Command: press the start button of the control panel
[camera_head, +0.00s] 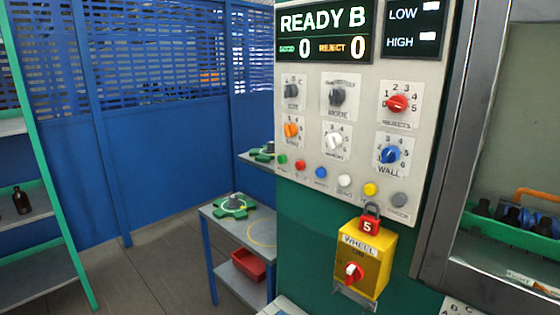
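The control panel (360,75) is a pale plate on a green cabinet, right of centre. Its dark display (323,32) reads READY B, GOOD 0, REJECT 0. A row of round buttons runs along its lower edge: green (283,158), red (299,164), blue (321,172), white (344,180), yellow (371,189) and grey (399,199). Their labels are too small to read, so I cannot confirm which is marked start. Neither of my grippers is in view.
Several rotary knobs, such as a red one (397,103), sit above the buttons. A yellow WHEEL switch box (362,262) with a red padlock (369,225) juts out below. A small table (213,212) and a shelf with an amber bottle (21,200) stand left. Floor (165,265) between is clear.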

